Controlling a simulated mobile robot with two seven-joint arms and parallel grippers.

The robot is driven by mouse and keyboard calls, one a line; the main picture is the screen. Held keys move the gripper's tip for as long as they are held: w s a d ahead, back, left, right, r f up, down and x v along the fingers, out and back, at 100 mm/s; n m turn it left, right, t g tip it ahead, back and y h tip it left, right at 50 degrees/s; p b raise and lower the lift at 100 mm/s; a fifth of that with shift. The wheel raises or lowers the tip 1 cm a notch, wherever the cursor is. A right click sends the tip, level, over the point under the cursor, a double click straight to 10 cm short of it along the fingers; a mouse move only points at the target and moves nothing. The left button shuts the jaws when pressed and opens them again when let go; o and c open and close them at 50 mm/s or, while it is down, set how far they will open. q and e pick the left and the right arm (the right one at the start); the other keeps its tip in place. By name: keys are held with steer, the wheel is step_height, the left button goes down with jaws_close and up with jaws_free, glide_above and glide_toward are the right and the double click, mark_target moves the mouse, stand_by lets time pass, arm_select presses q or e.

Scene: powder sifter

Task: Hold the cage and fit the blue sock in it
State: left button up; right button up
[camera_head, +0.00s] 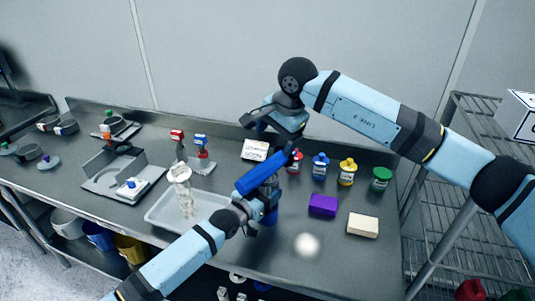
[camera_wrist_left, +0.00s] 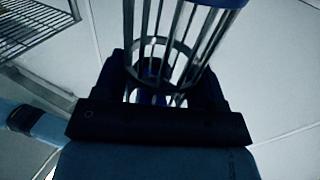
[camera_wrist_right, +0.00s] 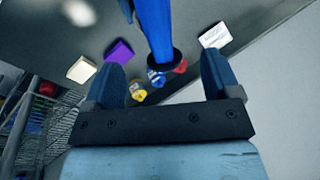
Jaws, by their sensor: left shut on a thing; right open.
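The cage (camera_wrist_left: 176,42) shows large in the left wrist view, with thin metal bars, rings and a blue rim at the top edge. My left gripper (camera_head: 256,203) is shut on it above the bench; in the head view the cage is mostly hidden. The blue sock (camera_head: 262,172) is a tilted blue tube just above my left gripper, overlapping the cage. I cannot tell whether any of it is inside. My right gripper (camera_head: 283,128) is open above the sock's upper end. In the right wrist view the sock (camera_wrist_right: 155,28) shows between the spread fingers, apart from both.
Colored-lid jars (camera_head: 347,172), a purple block (camera_head: 323,205) and a cream block (camera_head: 363,225) stand to the right. A white label box (camera_head: 255,150) sits behind. A grey tray (camera_head: 160,212) with a clear cylinder (camera_head: 184,195) is left. A wire rack (camera_head: 475,200) stands at the right.

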mark_target(268, 164)
steer(key=x, duration=0.6)
steer(key=shift+f, duration=0.1)
steer(key=x, duration=0.5)
steer(key=shift+s+d+f, duration=0.15)
steer(key=shift+d, duration=0.1)
steer(key=shift+c, duration=0.4)
steer(key=c, duration=1)
